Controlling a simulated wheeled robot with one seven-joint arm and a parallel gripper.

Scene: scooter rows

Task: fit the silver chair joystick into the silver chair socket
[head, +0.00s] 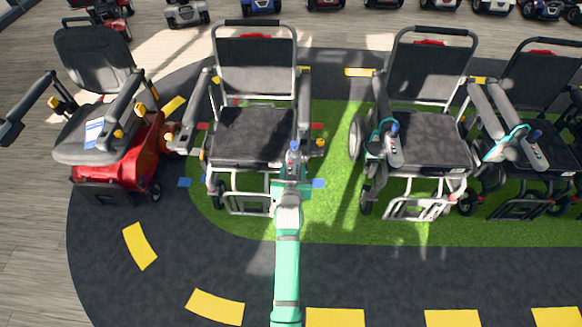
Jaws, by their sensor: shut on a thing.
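My gripper (291,172) is at the end of my green arm, in front of the right armrest of a silver-framed wheelchair (270,85). It is shut on a small grey and blue joystick (293,153), which stands up from the jaws beside the front of the black seat. The fingers are small and partly hidden by my wrist. The silver chair socket cannot be made out; the front end of the right armrest is behind my gripper and the joystick. Whether the joystick touches the chair cannot be told.
A red scooter chair (118,170) stands at the left. Two more wheelchairs (425,130) (530,135) with teal-trimmed armrest controls stand at the right. Several scooters line the back. Green turf (330,215) and dark floor with yellow dashes (215,306) lie clear in front.

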